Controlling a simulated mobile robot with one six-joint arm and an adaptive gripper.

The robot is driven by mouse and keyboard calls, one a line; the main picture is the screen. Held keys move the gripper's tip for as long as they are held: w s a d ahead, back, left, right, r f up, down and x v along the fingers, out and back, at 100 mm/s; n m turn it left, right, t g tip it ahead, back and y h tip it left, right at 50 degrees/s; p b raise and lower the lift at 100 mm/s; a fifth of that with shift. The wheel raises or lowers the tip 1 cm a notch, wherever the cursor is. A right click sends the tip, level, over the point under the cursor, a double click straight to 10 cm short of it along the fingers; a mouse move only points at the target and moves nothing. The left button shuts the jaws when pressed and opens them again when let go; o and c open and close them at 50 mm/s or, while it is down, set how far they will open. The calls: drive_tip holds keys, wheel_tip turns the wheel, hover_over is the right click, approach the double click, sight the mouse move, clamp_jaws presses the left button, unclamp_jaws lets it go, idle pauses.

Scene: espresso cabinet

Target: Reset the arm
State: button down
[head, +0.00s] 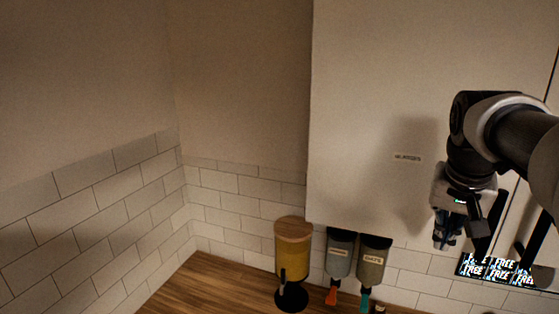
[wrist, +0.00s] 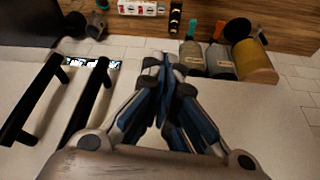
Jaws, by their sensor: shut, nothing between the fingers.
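My gripper (head: 447,240) hangs from my arm at the right of the head view, in front of the white cabinet (head: 365,110). In the wrist view my gripper (wrist: 163,62) has its blue-and-black fingers together, with nothing between them. The cabinet front lies behind the fingers, and I cannot tell how far away it is. Two black bar handles (wrist: 88,103) stand on the cabinet doors to the left of the fingers.
A yellow canister with a wooden lid (head: 293,230) and two grey dispensers (head: 340,254) (head: 374,262) are at the wall below the cabinet. A wooden counter (head: 205,285) runs underneath, bare at left. A lettered sign or display (head: 500,272) is below the doors.

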drive_tip(key=s+a+f+n+b, duration=0.2)
drive_tip(key=s+a+f+b, duration=0.4)
drive_tip(key=f, duration=0.6)
drive_tip(key=s+a+f+n+y+b, duration=0.1)
drive_tip(key=s+a+f+n+b, duration=0.1)
drive_tip(key=s+a+f+b, duration=0.5)
drive_tip(key=s+a+f+n+t+y+b, duration=0.1)
drive_tip(key=s+a+f+n+b, duration=0.2)
drive_tip(key=f, duration=1.4)
drive_tip(key=s+a+b, duration=0.3)
drive_tip(key=a+b, duration=0.1)
drive_tip(key=b, duration=0.2)
drive_tip(key=shift+s+a+f+b, duration=0.15)
drive_tip(key=shift+s+f+b, duration=0.1)
drive_tip(key=shift+s+b, duration=0.1)
